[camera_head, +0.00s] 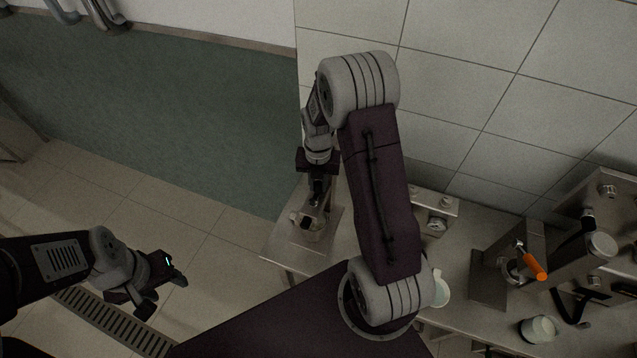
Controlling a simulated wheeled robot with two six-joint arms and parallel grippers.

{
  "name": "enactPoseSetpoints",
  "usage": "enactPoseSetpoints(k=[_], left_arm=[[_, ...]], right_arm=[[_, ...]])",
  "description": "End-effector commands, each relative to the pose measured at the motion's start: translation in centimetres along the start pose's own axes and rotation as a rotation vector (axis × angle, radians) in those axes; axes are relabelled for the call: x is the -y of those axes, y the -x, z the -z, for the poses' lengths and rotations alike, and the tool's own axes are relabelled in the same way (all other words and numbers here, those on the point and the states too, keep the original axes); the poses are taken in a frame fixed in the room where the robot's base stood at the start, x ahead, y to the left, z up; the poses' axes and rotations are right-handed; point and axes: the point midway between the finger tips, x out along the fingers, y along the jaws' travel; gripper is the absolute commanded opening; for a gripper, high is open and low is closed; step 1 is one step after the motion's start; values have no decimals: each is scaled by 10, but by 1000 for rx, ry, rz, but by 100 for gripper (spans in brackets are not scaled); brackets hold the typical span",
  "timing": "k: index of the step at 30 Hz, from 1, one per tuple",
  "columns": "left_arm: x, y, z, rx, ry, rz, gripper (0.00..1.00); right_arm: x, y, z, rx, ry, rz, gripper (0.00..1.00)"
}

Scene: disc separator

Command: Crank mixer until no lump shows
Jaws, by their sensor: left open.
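A metal unit with an orange handle (535,262) stands on the steel bench at the right; I cannot tell for sure that it is the mixer, and no lump can be made out. My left gripper (164,292) is open and empty, over the floor at the lower left, well away from the bench. My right gripper (318,196) points down at the bench's left end, just above or at a small metal piece (308,228). Its fingers are too small and dark to tell whether they hold anything.
The steel bench (270,243) runs along a tiled wall. A pale cup (538,329) stands at the lower right. A light container (441,287) is partly hidden by my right arm. A larger metal machine (600,244) stands at the far right.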

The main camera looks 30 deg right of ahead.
Motion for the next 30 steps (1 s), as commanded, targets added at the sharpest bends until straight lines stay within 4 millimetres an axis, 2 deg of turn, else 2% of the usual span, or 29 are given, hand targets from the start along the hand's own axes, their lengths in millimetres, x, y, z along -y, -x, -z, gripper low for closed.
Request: enactPoseSetpoints(k=[8,14,30], left_arm=[[0,0,0,0,0,0,50],[0,-1,0,0,0,0,50],[0,-4,0,0,0,0,50]], right_arm=[[1,0,0,0,-8,1,0],[4,0,0,1,-79,1,0],[20,1,10,3,-551,0,0]])
